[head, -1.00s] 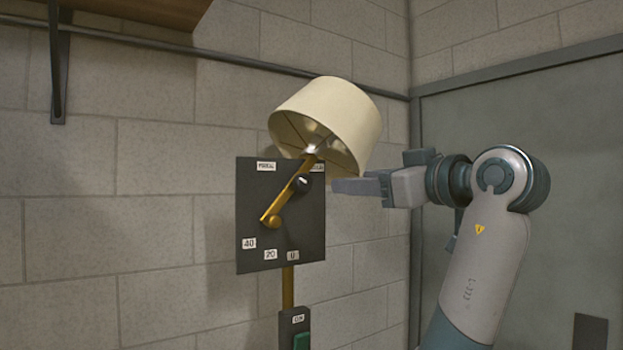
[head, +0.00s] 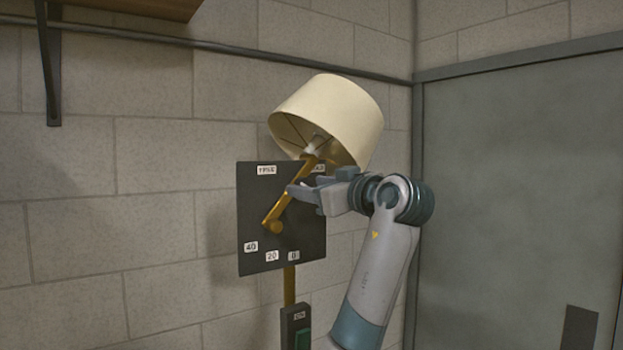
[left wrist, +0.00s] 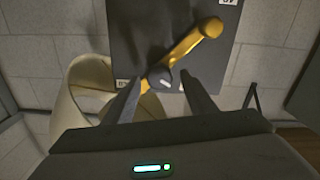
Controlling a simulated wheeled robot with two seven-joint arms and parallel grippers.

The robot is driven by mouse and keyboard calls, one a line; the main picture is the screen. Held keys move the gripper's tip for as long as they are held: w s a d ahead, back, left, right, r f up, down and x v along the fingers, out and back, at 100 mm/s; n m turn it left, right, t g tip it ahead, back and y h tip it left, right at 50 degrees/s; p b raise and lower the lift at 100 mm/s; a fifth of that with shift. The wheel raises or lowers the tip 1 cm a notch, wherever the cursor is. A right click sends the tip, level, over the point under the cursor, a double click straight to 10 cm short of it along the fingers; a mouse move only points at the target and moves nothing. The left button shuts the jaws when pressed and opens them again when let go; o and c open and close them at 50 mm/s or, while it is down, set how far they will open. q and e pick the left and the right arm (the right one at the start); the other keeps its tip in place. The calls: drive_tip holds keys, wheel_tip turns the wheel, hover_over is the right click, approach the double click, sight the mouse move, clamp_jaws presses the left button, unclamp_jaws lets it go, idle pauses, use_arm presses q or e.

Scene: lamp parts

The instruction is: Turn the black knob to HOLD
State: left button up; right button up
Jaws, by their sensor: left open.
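The black knob (left wrist: 160,76) with a white mark is on the dark panel (head: 250,215). In the head view my gripper hides it. My left gripper (head: 293,191) reaches the panel from the right. In the left wrist view my left gripper (left wrist: 160,78) is open, with one finger on each side of the knob; I cannot tell if they touch it. A label at the panel's upper right (head: 319,168) is partly hidden and unreadable. The upper left label (head: 267,170) seems to read FREE. My right gripper is not in view.
A brass lever (head: 275,220) crosses the panel close to my fingers. The cream lampshade (head: 335,110) hangs just above my gripper. A block wall stands behind.

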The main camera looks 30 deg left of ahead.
use_arm(q)
drive_tip(key=shift+a, duration=0.1)
drive_tip(key=c, duration=1)
drive_tip(key=shift+c, duration=0.2)
